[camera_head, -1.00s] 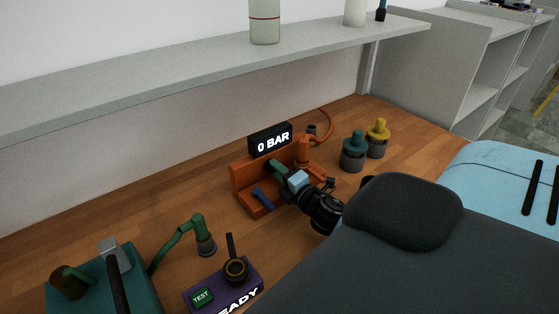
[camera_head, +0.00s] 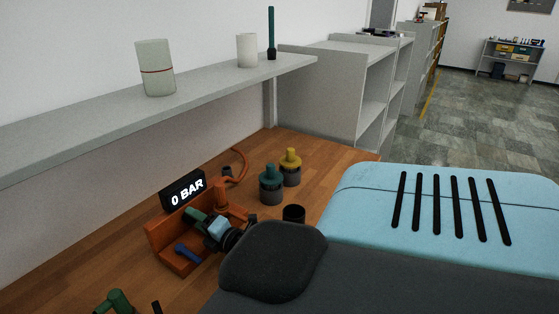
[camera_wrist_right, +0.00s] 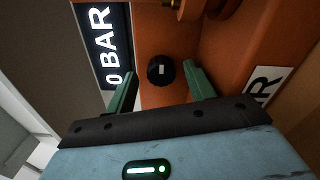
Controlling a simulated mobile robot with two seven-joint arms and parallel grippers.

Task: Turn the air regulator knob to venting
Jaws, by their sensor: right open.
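The air regulator (camera_head: 165,237) is an orange stand on the wooden bench, with a black display (camera_head: 183,190) reading "0 BAR". Its black round knob (camera_wrist_right: 153,72) with a short white mark shows in the right wrist view; in the head view I cannot make it out. My right gripper (camera_head: 192,216) is at the regulator's front. In the right wrist view its green fingers (camera_wrist_right: 160,84) are open, one on each side of the knob, with visible gaps. I cannot tell how far the tips reach along it.
A blue lever (camera_head: 187,254) sits low on the regulator's front. A teal-topped container (camera_head: 271,186), a yellow-topped one (camera_head: 290,168) and a dark cup (camera_head: 293,214) stand right of it. A shelf (camera_head: 100,125) runs along the wall above. A green part (camera_head: 116,300) shows at bottom left.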

